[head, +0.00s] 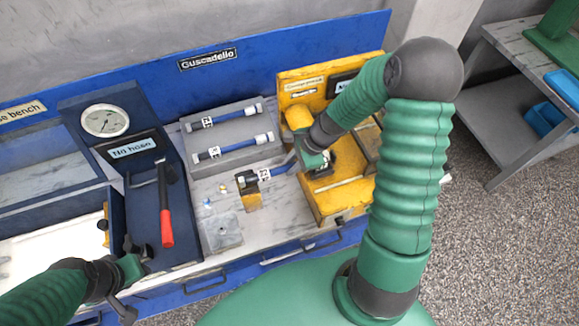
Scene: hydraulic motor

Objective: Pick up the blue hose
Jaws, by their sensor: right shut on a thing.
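A blue hose (266,174) with a white label and dark end fitting lies level near a small yellow block (250,200). Its right end runs up to my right gripper (300,160), which is shut on it; the fingertips are partly hidden by the gripper body. Two more blue hoses with white labels, the upper (225,118) and the lower (234,147), lie on a grey rack (205,168) behind. My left gripper (140,282) is at the lower left, its dark fingers apart and empty, away from the hoses.
A yellow machine stand (325,208) is right beside my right gripper. A dark blue panel with a gauge (104,120) and a red-handled tool (166,215) stand to the left. A grey plate (222,232) lies in front. A side table (500,125) stands at right.

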